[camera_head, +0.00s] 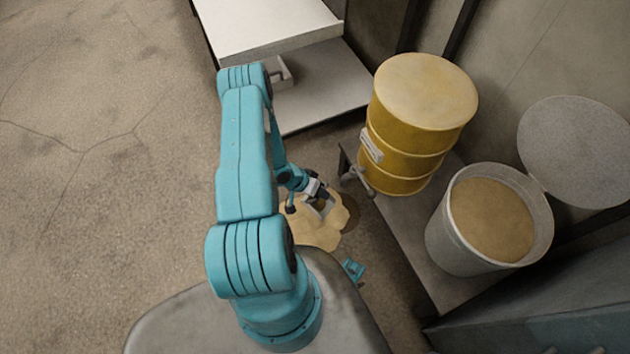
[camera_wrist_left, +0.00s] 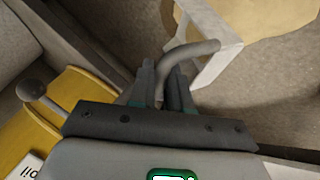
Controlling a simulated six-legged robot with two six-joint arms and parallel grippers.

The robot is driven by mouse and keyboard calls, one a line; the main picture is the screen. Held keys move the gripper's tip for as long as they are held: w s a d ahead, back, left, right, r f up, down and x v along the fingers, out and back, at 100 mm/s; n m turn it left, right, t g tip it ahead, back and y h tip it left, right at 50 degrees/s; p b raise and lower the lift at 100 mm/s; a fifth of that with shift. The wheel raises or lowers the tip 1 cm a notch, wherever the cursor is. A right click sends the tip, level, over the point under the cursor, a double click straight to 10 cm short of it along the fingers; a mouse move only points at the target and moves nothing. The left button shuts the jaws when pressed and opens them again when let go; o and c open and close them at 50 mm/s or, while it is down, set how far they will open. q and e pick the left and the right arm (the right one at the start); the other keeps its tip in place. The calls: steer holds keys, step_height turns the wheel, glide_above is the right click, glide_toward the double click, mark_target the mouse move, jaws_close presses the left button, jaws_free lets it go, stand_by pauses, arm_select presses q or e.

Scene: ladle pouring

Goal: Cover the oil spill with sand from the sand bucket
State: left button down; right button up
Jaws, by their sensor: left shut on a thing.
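My left gripper (camera_head: 320,190) is shut on the curved grey handle of a pale scoop. The scoop (camera_head: 321,207) is held low over the sand patch; it also shows in the left wrist view (camera_wrist_left: 222,48), tilted. Whether any sand is in it I cannot tell. A tan sand patch (camera_head: 312,230) lies on the floor below, and a dark oil stain (camera_head: 351,214) shows at its right edge. The sand bucket (camera_head: 490,218), a grey drum full of sand with its lid open, stands at the right.
A yellow oil barrel (camera_head: 420,120) with a tap (camera_head: 356,180) stands on a low platform (camera_head: 420,235), close to my left gripper. The bucket's round lid (camera_head: 575,150) leans open behind it. A white table (camera_head: 265,25) stands at the back. The floor at left is clear.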

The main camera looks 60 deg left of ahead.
arm_select(q)
steer(key=shift+d, duration=0.4)
steer(key=d+y+p, duration=0.1)
steer(key=w+d+g+p, duration=0.1)
steer(key=p, duration=0.1)
steer(key=shift+r+y+p, duration=0.2)
steer(key=shift+y+p, duration=0.1)
steer(key=shift+y, duration=0.1)
steer(key=a+h+b, duration=0.1)
steer(key=b, duration=0.1)
steer(key=s+a+f+t+h+b, duration=0.1)
steer(key=b, duration=0.2)
steer(key=shift+s+a+b, duration=0.1)
steer(key=shift+a+b, duration=0.15)
steer(key=shift+b, duration=0.05)
steer(key=shift+r, duration=0.25)
